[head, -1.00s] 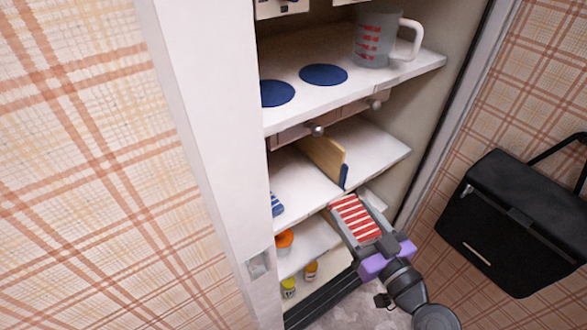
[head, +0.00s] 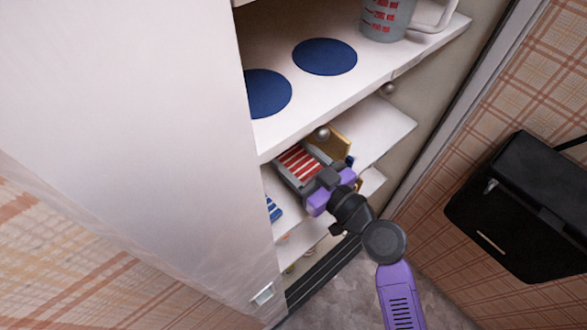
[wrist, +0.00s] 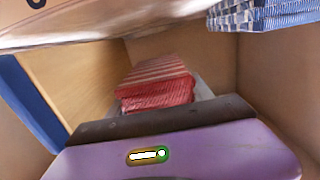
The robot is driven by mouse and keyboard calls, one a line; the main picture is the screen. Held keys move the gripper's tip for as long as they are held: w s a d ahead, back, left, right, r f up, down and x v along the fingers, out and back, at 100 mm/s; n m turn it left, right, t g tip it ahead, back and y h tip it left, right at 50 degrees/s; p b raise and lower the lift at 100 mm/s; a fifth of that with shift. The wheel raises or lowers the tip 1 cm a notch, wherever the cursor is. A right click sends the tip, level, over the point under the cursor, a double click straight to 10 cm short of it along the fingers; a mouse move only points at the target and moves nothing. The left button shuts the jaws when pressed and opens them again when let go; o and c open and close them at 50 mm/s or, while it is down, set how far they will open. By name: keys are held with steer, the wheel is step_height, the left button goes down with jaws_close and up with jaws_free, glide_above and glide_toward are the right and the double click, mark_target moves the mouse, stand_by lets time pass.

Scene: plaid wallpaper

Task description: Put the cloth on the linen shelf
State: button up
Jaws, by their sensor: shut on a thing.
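My gripper (head: 299,166) is shut on a folded red-and-white striped cloth (head: 296,160). The cloth also shows in the wrist view (wrist: 156,84), flat between the fingers. In the head view the gripper is at the opening of the middle shelf (head: 384,122), just below the upper shelf's front edge and left of a wooden divider (head: 332,142) with a blue front edge. A folded blue-and-white cloth (head: 273,209) lies on the left, partly hidden by the cabinet side; it also shows at the top right of the wrist view (wrist: 262,14). I cannot tell whether the held cloth touches the shelf.
The upper shelf (head: 360,82) bears two blue discs (head: 325,57) and a measuring jug (head: 384,18). Round knobs (head: 321,132) stick out below its edge. The white cabinet side (head: 150,130) stands left. A black bag (head: 520,205) hangs on the right.

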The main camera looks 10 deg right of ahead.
mark_target(294, 170)
steer(key=shift+f+b, duration=0.6)
steer(key=shift+f, duration=1.85)
steer(key=shift+f, duration=0.15)
steer(key=o, duration=1.3)
steer(key=shift+o, duration=0.2)
steer(key=shift+r, duration=0.25)
steer(key=b+v, duration=0.2)
steer(key=v, duration=1)
steer(key=shift+s+f, duration=0.15)
